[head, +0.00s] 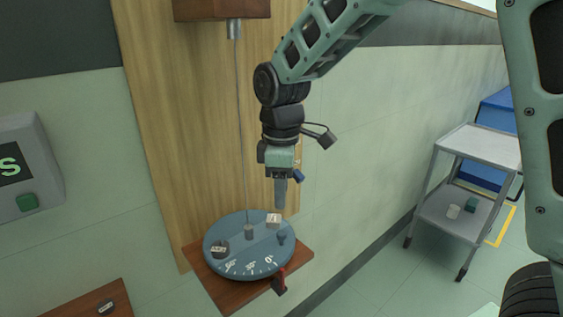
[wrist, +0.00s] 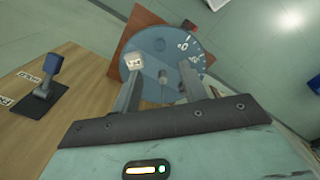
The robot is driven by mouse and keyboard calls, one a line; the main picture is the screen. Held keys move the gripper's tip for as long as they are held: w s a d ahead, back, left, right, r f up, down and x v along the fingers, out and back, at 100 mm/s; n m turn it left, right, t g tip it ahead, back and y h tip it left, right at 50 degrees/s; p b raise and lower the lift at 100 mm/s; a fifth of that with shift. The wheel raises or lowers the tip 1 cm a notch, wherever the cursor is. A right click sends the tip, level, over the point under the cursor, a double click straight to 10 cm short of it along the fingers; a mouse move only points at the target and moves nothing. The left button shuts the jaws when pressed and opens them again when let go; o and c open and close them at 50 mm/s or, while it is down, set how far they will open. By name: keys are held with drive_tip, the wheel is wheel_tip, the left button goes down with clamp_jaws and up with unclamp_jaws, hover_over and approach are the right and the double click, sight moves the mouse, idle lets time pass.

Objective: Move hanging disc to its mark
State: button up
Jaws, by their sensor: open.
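The blue-grey disc (head: 225,266) hangs from a thin wire (head: 240,120) above a brown wooden shelf (head: 297,258). White marks with figures run along its front rim. A red pointer (head: 279,281) stands at the shelf's front edge by the "0" mark. The disc carries a white labelled block (head: 273,220), a dark labelled puck (head: 220,250) and a small blue peg (head: 282,238). My gripper (head: 280,205) points down above the disc's back right part. In the wrist view the disc (wrist: 150,40) lies beyond my open, empty fingers (wrist: 160,84); the white block (wrist: 133,62) shows near the left finger.
A wooden board (head: 160,120) backs the wire, which drops from a brown block (head: 221,9). A grey panel (head: 35,165) with a green button is at left. A lower wooden surface (head: 80,305) holds a dark puck (head: 106,307). A grey cart (head: 480,145) stands at right.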

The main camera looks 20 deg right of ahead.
wheel_tip(320, 180, up, 7)
drive_tip(key=shift+f, duration=0.15)
idle(0.4)
drive_tip(key=s+a+f+m, duration=0.1)
drive_tip(key=s+f, duration=0.2)
drive_tip(key=s, duration=0.5)
drive_tip(key=s+a+f+m, duration=0.2)
drive_tip(key=s+f, duration=0.1)
drive_tip(key=s, duration=0.5)
drive_tip(key=s+a+f+m, duration=0.2)
drive_tip(key=s+f, duration=0.1)
drive_tip(key=s, duration=0.5)
drive_tip(key=shift+f+y, duration=0.25)
drive_tip(key=shift+y, duration=0.05)
